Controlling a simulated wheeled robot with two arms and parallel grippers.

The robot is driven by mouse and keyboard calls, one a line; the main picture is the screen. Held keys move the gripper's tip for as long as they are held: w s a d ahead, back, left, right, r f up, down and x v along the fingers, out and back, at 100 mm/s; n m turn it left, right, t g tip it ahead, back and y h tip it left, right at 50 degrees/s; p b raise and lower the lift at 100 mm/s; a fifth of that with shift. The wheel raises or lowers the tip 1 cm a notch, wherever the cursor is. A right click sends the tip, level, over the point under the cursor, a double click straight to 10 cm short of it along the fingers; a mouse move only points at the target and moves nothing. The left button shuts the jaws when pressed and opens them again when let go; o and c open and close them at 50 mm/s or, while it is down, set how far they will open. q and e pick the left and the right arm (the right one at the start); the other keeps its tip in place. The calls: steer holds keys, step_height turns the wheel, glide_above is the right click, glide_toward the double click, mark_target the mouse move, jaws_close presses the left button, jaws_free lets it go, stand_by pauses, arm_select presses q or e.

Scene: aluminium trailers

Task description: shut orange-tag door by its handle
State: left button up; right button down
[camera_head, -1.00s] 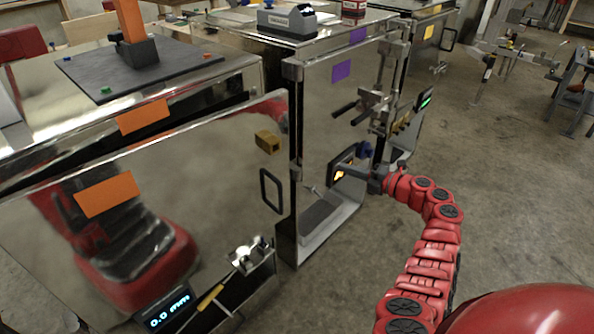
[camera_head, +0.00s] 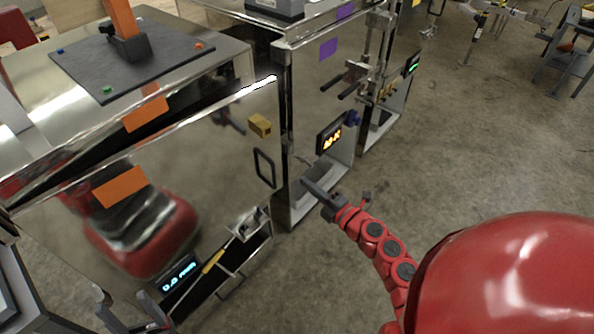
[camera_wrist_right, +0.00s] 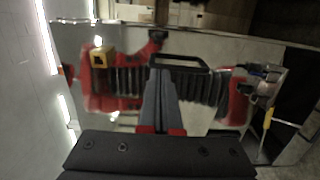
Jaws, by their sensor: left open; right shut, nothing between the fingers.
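The orange-tag door (camera_head: 165,200) is a mirror-like metal panel standing ajar, with a dark gap along its top edge. One orange tag (camera_head: 120,187) is on the door and another orange tag (camera_head: 146,114) is on the cabinet above it. Its handle (camera_head: 264,167) is a black loop near the door's right edge; in the right wrist view the handle (camera_wrist_right: 180,62) lies just beyond the fingertips. My right gripper (camera_head: 308,186) is shut and empty, right of the handle, apart from it in the head view. My left gripper (camera_head: 126,308) is open and empty at the lower left.
A yellow block (camera_head: 260,125) is on the door above the handle. A blue-lit display (camera_head: 178,272) and a latch (camera_head: 248,222) sit low at the door. The purple-tag cabinet (camera_head: 310,90) stands close to the right. The concrete floor (camera_head: 460,140) at right is open.

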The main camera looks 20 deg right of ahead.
steer(key=p, duration=0.2)
glide_toward(271, 155)
steer(key=x, duration=0.5)
steer(key=shift+w, duration=0.25)
steer(key=shift+w+a+f, duration=0.1)
steer(key=shift+w+a, duration=0.15)
steer(key=shift+w, duration=0.4)
